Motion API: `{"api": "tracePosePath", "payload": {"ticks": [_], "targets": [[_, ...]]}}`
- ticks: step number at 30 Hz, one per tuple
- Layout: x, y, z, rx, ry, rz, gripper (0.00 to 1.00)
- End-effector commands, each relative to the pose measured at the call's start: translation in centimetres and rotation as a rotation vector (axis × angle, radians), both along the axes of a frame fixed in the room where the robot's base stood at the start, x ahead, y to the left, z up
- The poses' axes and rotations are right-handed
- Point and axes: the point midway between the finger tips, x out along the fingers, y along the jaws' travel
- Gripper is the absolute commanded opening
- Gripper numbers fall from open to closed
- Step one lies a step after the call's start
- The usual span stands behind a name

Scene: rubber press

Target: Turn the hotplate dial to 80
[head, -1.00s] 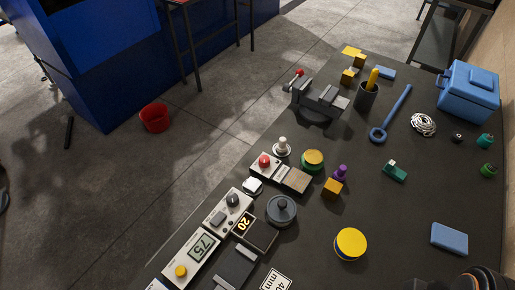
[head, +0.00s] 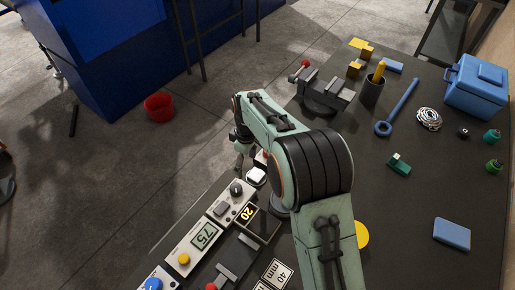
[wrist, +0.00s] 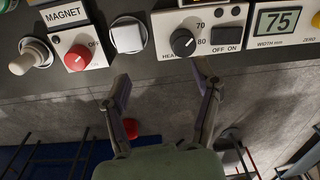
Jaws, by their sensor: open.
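The hotplate dial (wrist: 183,42) is a round dark knob on a pale panel with 70 and 80 printed beside it; I cannot read its setting surely. It also shows in the head view (head: 236,189). An OFF/ON switch (wrist: 227,37) is right of the dial in the wrist view. My gripper (wrist: 164,88) is open and empty, its fingers spread below the panel edge in the picture, apart from the dial. In the head view my arm hides most of the gripper.
A vise (head: 325,93) and blue case (head: 475,86) stand farther back.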

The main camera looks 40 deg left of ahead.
Motion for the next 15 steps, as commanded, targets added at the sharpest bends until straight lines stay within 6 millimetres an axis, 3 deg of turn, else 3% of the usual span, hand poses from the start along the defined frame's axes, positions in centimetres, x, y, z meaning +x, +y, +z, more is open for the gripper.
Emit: {"api": "tracePosePath", "payload": {"ticks": [1, 4, 15], "targets": [[-1.4, 0.5, -1.4, -0.023, 0.018, 0.03, 0.64], [-2.9, 1.2, -2.2, -0.034, 0.026, 0.064, 0.64], [-3.3, 1.2, -7.4, -0.034, 0.027, 0.065, 0.64]]}}
